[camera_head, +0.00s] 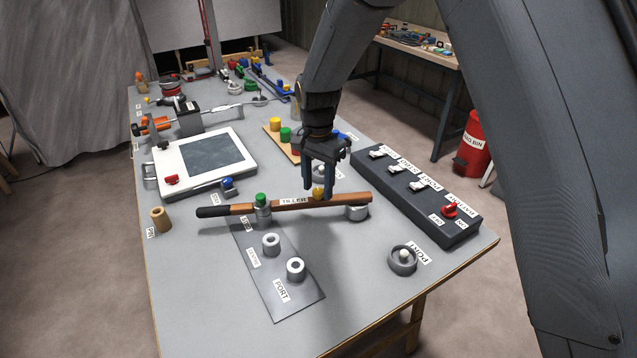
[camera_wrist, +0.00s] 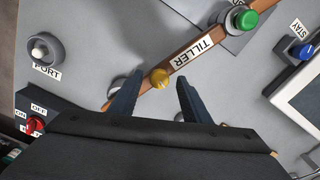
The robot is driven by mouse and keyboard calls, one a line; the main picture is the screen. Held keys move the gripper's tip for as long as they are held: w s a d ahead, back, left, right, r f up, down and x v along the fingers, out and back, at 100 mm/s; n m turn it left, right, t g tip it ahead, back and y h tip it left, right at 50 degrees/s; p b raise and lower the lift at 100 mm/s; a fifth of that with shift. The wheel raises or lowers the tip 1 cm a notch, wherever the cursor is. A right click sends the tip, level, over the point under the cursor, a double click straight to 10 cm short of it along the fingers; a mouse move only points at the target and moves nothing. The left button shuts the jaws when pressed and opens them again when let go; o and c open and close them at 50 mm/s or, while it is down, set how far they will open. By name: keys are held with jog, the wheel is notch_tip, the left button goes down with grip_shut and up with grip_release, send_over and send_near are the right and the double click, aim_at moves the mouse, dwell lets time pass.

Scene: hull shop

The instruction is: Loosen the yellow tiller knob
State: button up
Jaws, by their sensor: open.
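The yellow tiller knob (camera_head: 318,194) sits on top of the wooden tiller (camera_head: 338,200), right of the TILLER label. My gripper (camera_head: 320,193) points down over the tiller, its two blue-grey fingers open. In the wrist view the yellow knob (camera_wrist: 159,78) shows between the fingertips of my gripper (camera_wrist: 157,88) and a little beyond them, with no finger seen touching it. The tiller (camera_wrist: 185,54) runs diagonally across that view, and part of it is hidden behind my gripper. A green knob (camera_head: 262,199) stands on the tiller farther left.
A dark switch panel (camera_head: 405,190) with a red switch (camera_head: 450,210) stands right of the tiller. A round PORT fitting (camera_head: 402,259) is at the front right. A grey plate (camera_head: 270,290) with two sockets lies in front. A white-framed panel (camera_head: 170,170) is at left.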

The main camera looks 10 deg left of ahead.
jog(key=shift+f, duration=0.25)
jog(key=c, duration=1)
jog(key=shift+c, duration=0.2)
